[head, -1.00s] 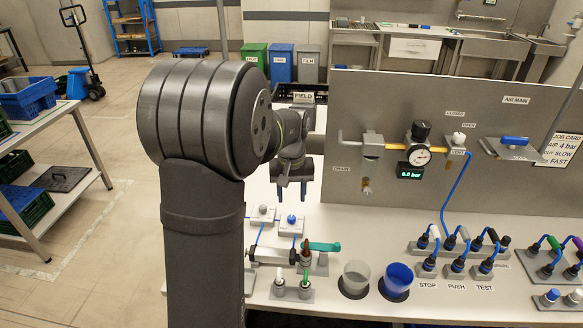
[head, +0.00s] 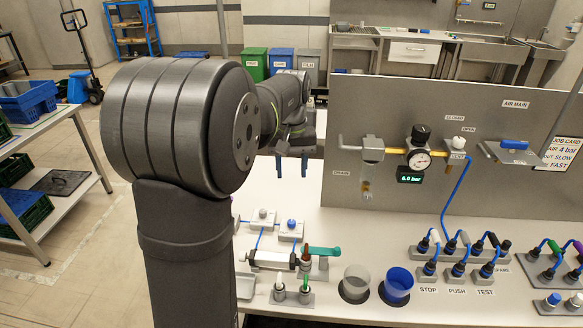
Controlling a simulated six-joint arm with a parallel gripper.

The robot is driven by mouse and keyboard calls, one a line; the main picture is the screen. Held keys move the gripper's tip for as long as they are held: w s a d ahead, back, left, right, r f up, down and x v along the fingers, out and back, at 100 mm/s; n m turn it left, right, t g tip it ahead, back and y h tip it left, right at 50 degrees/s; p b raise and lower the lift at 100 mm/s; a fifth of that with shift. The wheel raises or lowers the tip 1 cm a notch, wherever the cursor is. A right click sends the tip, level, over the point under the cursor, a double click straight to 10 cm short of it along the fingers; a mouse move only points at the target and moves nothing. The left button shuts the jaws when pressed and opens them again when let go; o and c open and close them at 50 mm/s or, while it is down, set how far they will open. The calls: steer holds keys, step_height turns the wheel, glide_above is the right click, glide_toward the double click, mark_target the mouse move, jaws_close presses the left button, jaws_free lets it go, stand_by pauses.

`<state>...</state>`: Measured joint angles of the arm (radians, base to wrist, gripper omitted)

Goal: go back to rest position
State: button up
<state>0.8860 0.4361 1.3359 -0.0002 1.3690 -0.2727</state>
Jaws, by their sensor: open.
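My gripper (head: 291,166) hangs over the left part of the white bench (head: 340,235), fingers pointing down. The two fingers are apart with nothing between them. It is well above the bench and to the left of the grey panel (head: 430,135). My arm rises at the left of the view and hides part of the bench's left end.
Below my gripper are two white valve blocks (head: 290,230), a cylinder (head: 272,260) and a green-handled valve (head: 322,251). A clear cup (head: 356,282) and a blue cup (head: 397,284) stand at the front. Blue-hosed fittings (head: 455,262) fill the right.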

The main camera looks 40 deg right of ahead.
mark_target(292, 221)
steer(key=shift+f, duration=0.1)
stand_by(0.3)
step_height(292, 221, down, 17)
steer(key=shift+f, duration=0.15)
stand_by(0.5)
steer(key=shift+f, duration=0.2)
steer(key=shift+r+m, duration=0.15)
steer(key=shift+m, duration=0.25)
steer(key=m, duration=0.4)
steer(key=shift+m, duration=0.3)
steer(key=m, duration=0.6)
steer(key=shift+s+r+m, duration=0.1)
steer(key=shift+m, duration=0.3)
steer(key=shift+r, duration=1.15)
stand_by(0.4)
steer(key=shift+o, duration=0.5)
